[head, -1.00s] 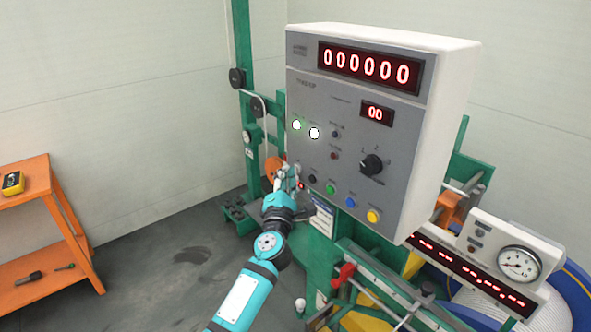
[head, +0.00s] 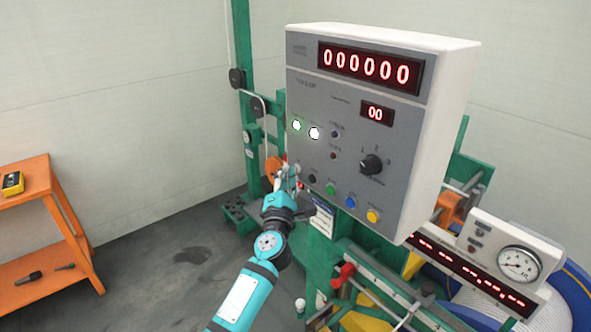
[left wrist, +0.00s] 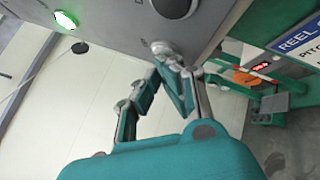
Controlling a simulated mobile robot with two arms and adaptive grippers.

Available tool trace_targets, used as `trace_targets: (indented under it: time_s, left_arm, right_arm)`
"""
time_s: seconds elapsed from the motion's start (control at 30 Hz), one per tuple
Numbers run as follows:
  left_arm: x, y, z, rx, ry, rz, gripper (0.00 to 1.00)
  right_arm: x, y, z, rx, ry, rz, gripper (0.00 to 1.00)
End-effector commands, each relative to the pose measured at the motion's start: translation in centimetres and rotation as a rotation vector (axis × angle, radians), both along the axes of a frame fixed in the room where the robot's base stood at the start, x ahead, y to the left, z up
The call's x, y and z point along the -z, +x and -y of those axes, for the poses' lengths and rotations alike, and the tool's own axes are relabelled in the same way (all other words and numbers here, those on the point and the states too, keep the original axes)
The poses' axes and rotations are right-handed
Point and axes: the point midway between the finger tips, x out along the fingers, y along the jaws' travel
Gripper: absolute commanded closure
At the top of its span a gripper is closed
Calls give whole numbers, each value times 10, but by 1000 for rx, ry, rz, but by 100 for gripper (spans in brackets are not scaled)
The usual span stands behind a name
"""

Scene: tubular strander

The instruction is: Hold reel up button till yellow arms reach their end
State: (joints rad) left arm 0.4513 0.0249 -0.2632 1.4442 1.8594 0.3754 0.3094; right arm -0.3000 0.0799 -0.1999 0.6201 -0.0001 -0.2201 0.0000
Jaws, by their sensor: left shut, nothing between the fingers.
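The grey control box (head: 340,120) carries a row of buttons along its lower front: black (head: 313,179), green (head: 330,188), blue (head: 350,202) and yellow (head: 373,216). My left gripper (head: 291,170) is shut and empty at the box's lower left corner. In the left wrist view, its fingertips (left wrist: 170,62) are at a pale round button (left wrist: 162,48); I cannot tell whether it is pressed. A sign reading "REEL" (left wrist: 297,42) is partly in the left wrist view. Some yellow parts (head: 365,318) show low down, but I cannot identify them as the yellow arms.
The box has a black rotary knob (head: 371,164) and a lit green lamp (head: 296,125). Right of it are a gauge (head: 519,264) and a cable reel (head: 560,292). An orange shelf (head: 30,213) stands left, with clear floor between.

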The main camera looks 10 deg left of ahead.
Motion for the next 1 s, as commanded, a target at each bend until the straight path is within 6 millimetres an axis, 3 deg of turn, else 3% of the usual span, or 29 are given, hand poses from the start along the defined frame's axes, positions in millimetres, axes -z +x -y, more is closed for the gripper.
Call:
trace_targets:
  time_s: [0.77, 1.0]
  left_arm:
    - [0, -13, -10, 0, 0, 0, 100]
    - [-2, -29, -22, -1, 1, -1, 100]
  right_arm:
    - [-12, 0, 0, 0, 0, 0, 100]
    - [-25, 0, 0, 0, 0, 0, 100]
